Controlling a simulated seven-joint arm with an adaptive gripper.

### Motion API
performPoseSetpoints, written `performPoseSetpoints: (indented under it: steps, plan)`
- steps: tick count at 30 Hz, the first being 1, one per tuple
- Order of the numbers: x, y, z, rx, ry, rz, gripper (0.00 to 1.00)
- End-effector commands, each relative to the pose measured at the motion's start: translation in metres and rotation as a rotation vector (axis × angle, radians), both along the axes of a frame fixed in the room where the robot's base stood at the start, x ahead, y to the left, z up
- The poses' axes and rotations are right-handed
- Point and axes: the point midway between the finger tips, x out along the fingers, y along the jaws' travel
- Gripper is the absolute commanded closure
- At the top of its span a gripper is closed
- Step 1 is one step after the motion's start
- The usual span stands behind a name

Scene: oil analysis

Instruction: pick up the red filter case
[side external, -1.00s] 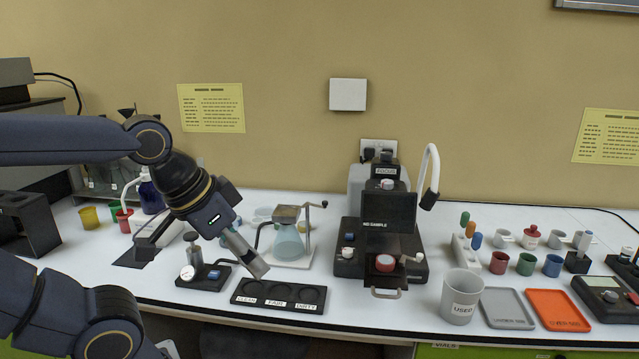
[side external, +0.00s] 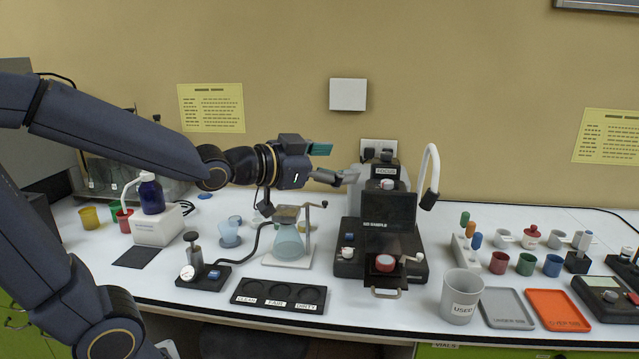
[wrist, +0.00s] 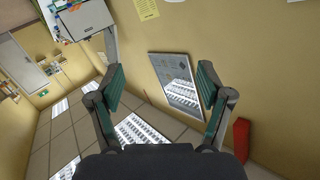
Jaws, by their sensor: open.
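Several red things stand on the bench in the side view, and I cannot tell which is the filter case. A red cup (side external: 498,263) stands at the right, beside a green and a blue one. A white cup with a red lid (side external: 531,238) is just behind them. A round red piece with a pale face (side external: 385,263) sits at the front of the black machine. Another red cup (side external: 124,216) is at the far left. My gripper (side external: 337,163) is open and empty, pointing right above the bench, left of the machine. Its spread fingers show in the wrist view (wrist: 160,85).
A USED cup (side external: 461,296), a grey tray (side external: 507,294) and an orange tray (side external: 557,295) lie at the front right.

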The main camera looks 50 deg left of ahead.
Motion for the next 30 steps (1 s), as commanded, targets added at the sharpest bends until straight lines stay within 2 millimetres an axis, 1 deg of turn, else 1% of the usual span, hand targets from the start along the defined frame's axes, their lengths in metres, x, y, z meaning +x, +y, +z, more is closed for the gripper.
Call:
performPoseSetpoints:
  steps: [1,2,3,5,7,8,10,13,18,19,21,23,25,29,30]
  plan:
    - [0.016,0.001,-0.012,0.016,-0.035,-0.032,0.22]
    - [0.024,0.0,-0.016,0.024,-0.066,-0.057,0.22]
    - [0.033,-0.001,-0.025,0.027,-0.103,-0.091,0.22]
    - [0.043,-0.001,-0.042,0.02,-0.147,-0.141,0.22]
    - [0.049,0.0,-0.067,-0.008,-0.183,-0.187,0.22]
    - [0.05,0.002,-0.078,-0.025,-0.194,-0.204,0.22]
    - [0.049,0.007,-0.107,-0.076,-0.207,-0.232,0.22]
    - [0.041,0.018,-0.153,-0.16,-0.189,-0.238,0.22]
    - [0.023,0.039,-0.232,-0.268,-0.056,-0.179,0.22]
    - [0.02,0.042,-0.242,-0.28,-0.033,-0.165,0.22]
    - [0.015,0.047,-0.26,-0.3,0.005,-0.141,0.22]
    - [0.013,0.05,-0.269,-0.309,0.022,-0.127,0.22]
    - [0.016,0.052,-0.274,-0.313,0.03,-0.12,0.22]
    - [0.039,0.047,-0.276,-0.311,0.026,-0.122,0.22]
    - [0.049,0.045,-0.277,-0.31,0.026,-0.122,0.22]
